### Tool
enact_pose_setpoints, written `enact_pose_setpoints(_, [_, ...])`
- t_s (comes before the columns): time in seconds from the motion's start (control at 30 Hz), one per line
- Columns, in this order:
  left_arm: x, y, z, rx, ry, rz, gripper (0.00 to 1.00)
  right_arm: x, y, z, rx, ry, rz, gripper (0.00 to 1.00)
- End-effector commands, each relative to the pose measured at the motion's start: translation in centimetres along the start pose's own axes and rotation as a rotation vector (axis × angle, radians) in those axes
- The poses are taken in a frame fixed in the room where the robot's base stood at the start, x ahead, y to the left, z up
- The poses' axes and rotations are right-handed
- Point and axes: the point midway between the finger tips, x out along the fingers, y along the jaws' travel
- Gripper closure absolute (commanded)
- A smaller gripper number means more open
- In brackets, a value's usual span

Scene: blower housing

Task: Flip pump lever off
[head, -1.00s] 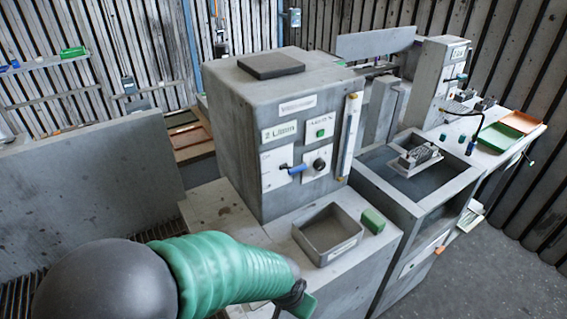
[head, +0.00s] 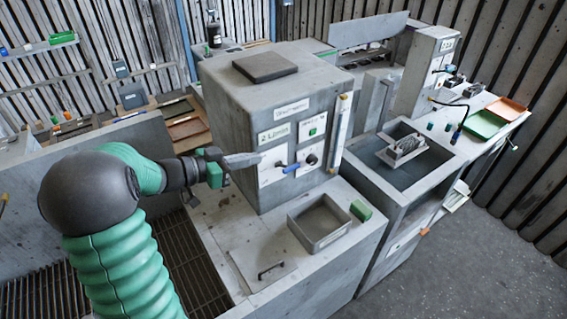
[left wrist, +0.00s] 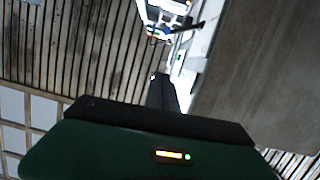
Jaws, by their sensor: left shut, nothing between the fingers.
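The blue lever (head: 290,168) sits on a white plate on the front of the grey pump cabinet (head: 230,110), below a label that seems to read "2 L/min". It points to the right and slightly down or outward. My left gripper (head: 258,159) is shut and empty, its tips just left of the lever; I cannot tell whether they touch the panel. My right gripper is not in view.
A black knob (head: 312,160) and a green button (head: 313,131) sit near the lever. A grey open bin (head: 318,246) and a green block (head: 361,210) stand on the ledge below. A water-filled basin is at right. A grey wall stands at left behind my arm.

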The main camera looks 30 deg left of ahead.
Motion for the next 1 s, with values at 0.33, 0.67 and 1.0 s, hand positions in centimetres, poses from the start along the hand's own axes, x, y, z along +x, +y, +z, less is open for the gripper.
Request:
enact_pose_setpoints(0.33, [0.8,0.1,-0.1,0.002,-0.001,0.003,1.00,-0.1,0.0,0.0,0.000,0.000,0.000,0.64])
enact_pose_setpoints(0.67, [7.1,0.1,-0.2,0.001,0.000,0.004,1.00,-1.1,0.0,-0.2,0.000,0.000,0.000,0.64])
enact_pose_setpoints(1.0, [10.9,0.0,2.9,0.000,-0.001,-0.001,1.00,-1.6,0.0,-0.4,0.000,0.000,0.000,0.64])
